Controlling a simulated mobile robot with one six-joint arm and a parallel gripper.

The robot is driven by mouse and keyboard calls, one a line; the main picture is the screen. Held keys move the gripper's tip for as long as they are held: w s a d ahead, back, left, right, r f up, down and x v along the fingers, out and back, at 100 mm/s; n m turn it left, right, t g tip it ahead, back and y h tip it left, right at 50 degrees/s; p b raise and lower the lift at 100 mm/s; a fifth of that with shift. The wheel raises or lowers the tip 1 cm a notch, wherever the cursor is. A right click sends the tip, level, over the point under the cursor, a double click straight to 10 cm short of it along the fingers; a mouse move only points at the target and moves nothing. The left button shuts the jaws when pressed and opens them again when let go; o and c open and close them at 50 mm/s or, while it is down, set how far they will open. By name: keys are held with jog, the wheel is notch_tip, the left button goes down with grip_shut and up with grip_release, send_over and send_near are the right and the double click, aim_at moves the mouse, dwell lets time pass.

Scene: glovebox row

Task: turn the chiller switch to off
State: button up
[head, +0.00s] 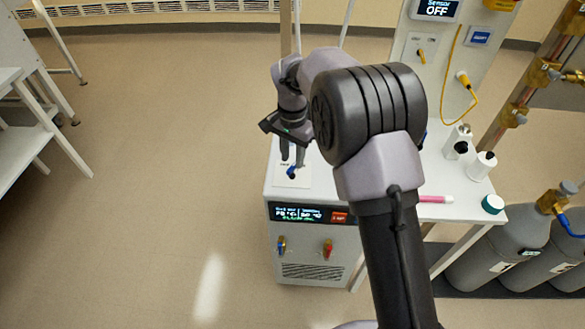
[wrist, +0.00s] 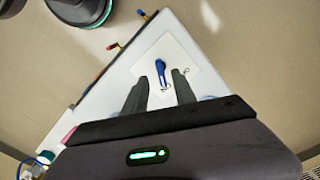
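A blue-handled switch (head: 292,173) sits on a pale plate on top of the white bench unit, near its left end. In the wrist view the blue handle (wrist: 161,72) stands on the white plate, with small markings too small to read. My gripper (head: 292,154) points down above the switch. Its two dark fingers are apart and empty in the wrist view, with the blue handle showing between and slightly beyond the tips. I cannot tell whether either finger touches it. A lit display (head: 298,214) is on the unit's front; its text is too small to read surely.
A rear panel carries a yellow switch (head: 421,56) and a screen (head: 437,9) reading "Sensor OFF". White bottles (head: 458,141), a pink marker (head: 436,199) and a green-capped item (head: 493,204) stand or lie right. Grey cylinders (head: 490,258) stand lower right.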

aim_at(293, 166)
notch_tip(293, 166, down, 3)
jog(key=shift+w+f+b, duration=0.1)
jog(key=shift+b, duration=0.25)
jog(key=shift+c, duration=0.4)
grip_shut()
